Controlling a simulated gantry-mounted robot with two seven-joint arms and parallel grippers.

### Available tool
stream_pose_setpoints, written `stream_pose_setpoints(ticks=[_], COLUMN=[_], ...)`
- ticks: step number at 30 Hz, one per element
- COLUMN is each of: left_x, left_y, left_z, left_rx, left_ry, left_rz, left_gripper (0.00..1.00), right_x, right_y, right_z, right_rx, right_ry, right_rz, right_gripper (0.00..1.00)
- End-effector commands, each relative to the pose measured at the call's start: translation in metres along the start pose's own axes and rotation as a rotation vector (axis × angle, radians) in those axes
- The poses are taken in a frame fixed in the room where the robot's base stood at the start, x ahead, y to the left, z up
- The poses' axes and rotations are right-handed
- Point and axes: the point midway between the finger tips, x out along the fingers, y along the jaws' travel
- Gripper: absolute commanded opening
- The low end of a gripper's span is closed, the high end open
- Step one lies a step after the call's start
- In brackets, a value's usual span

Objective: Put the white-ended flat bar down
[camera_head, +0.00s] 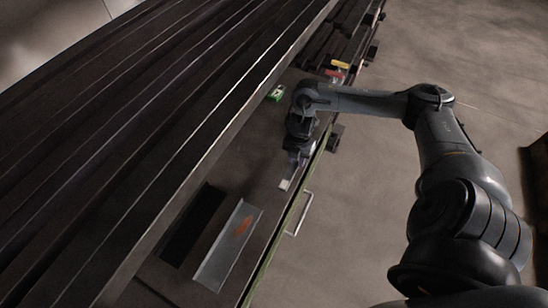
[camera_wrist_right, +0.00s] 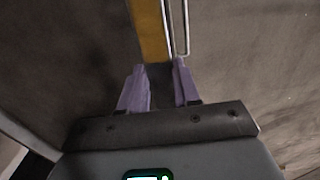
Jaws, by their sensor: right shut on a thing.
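My right gripper (camera_head: 293,163) reaches down over the dark shelf near its right edge and is shut on the flat bar. The bar's white end (camera_head: 285,185) shows just below the fingers in the head view; the rest is hidden by the gripper. I cannot tell whether the bar touches the shelf. In the right wrist view the two purple fingers (camera_wrist_right: 159,90) stand a little apart, with a dark patch between them; the white end is not clear there. My left gripper is not in view.
A metal tray (camera_head: 217,258) with an orange item (camera_head: 243,226) lies below the gripper, next to a dark opening (camera_head: 193,225). A handle (camera_head: 300,214) sticks out at the edge.

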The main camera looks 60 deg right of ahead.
Motion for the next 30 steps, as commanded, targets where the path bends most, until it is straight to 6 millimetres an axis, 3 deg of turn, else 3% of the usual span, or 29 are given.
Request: stream_pose_setpoints(ticks=[6, 15, 25, 30], left_x=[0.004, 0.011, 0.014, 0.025], left_y=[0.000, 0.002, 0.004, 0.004], left_z=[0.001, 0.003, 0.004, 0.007], left_rx=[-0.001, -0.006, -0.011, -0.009], left_ry=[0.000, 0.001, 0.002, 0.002], left_rz=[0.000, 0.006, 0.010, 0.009], left_gripper=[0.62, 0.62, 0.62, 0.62], right_x=[0.022, 0.046, 0.054, 0.073], right_y=[0.039, 0.075, 0.086, 0.085], right_z=[0.013, 0.027, 0.031, 0.031], right_rx=[0.006, 0.005, 0.001, 0.002], right_ry=[0.001, -0.001, -0.002, 0.000], right_rz=[0.007, 0.005, 0.003, 0.001], right_gripper=[0.00, 0.00, 0.00, 0.00])
